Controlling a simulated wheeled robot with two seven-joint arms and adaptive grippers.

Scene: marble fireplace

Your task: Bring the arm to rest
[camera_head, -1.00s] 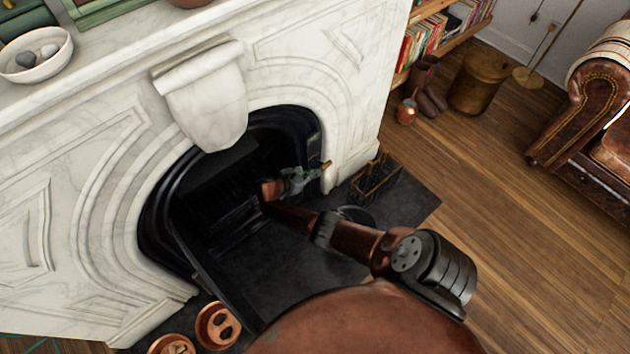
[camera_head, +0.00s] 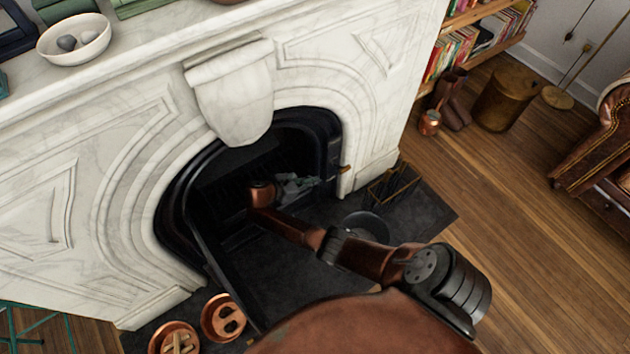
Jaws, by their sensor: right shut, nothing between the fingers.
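My right arm (camera_head: 361,255) reaches from the lower right toward the opening of the marble fireplace. Its copper-coloured wrist ends in my right gripper (camera_head: 310,181), a small grey-green shape in front of the dark firebox (camera_head: 215,205). The gripper is shut and holds nothing that I can see. It is near the right side of the fireplace arch, and whether it touches anything cannot be told. My left gripper is not in view.
A dark round pan or bucket (camera_head: 367,224) and a wire rack (camera_head: 392,184) stand on the dark hearth (camera_head: 432,208). Two copper round pieces (camera_head: 223,318) lie at the lower left. A bowl (camera_head: 73,40) sits on the mantel.

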